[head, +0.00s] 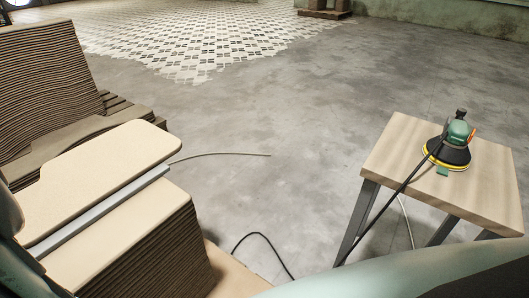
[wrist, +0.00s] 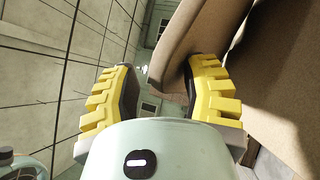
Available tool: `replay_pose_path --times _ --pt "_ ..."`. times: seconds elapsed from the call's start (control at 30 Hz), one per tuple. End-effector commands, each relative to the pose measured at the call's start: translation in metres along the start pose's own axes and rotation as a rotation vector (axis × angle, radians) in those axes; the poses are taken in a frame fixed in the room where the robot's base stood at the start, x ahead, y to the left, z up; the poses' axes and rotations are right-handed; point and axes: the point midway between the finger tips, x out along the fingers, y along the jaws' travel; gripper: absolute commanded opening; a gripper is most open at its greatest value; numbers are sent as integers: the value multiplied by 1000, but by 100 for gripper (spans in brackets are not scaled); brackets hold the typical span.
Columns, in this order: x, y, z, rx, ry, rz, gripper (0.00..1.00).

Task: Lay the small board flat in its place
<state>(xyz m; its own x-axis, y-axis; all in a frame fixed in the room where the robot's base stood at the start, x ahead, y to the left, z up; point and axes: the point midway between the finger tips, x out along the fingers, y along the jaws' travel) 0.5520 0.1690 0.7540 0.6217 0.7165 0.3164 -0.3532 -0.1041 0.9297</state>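A pale board (head: 105,170) with rounded corners lies at the left in the head view, apart from the stack below it, with a grey bar (head: 95,213) along its near edge. I cannot tell for certain whether it is the small board. In the wrist view my gripper (wrist: 158,95) has its yellow fingers spread wide. A brown board (wrist: 200,35) reaches down between them, closer to the right finger; whether it touches is unclear. My gripper is not clearly visible in the head view.
A stack of layered boards (head: 150,250) stands at the lower left, with a taller curved stack (head: 45,80) behind. A green sander (head: 455,140) with a black cable sits on a wooden-topped stool (head: 400,150) at the right. The grey floor (head: 270,120) between is mostly clear.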

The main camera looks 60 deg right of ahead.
Motion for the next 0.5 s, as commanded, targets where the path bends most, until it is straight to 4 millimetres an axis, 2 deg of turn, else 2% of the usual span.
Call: replay_pose_path --times 0.27,0.5 --pt "-1 0 0 -1 0 0 42" --pt "-13 -2 2 -3 -5 -3 42"
